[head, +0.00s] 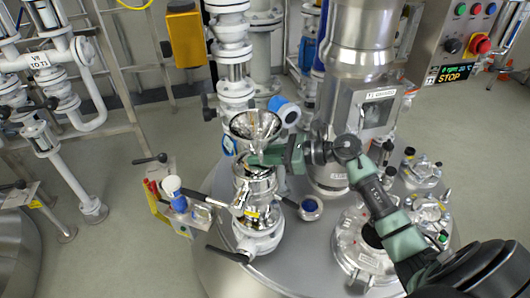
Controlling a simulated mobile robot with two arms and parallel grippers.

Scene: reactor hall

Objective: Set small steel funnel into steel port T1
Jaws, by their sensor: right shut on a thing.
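The steel funnel (255,124) has a wide, shiny cone with its mouth facing up. My right gripper (262,156), green and dark, reaches in from the right and is shut on the funnel just below its cone. The funnel looks about upright over a steel port (258,184) on top of a white valve, which I take to be T1, though no label is readable there. The funnel's lower end is hidden, so I cannot tell whether it is inside the port or above it. My left gripper is not in view.
A white valve body (259,232) with a dark handle stands on the steel vessel lid (305,255). A tall steel column (355,90) rises behind my right arm. White pipework (232,55) stands close behind the funnel. A control panel (468,38) is at the upper right.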

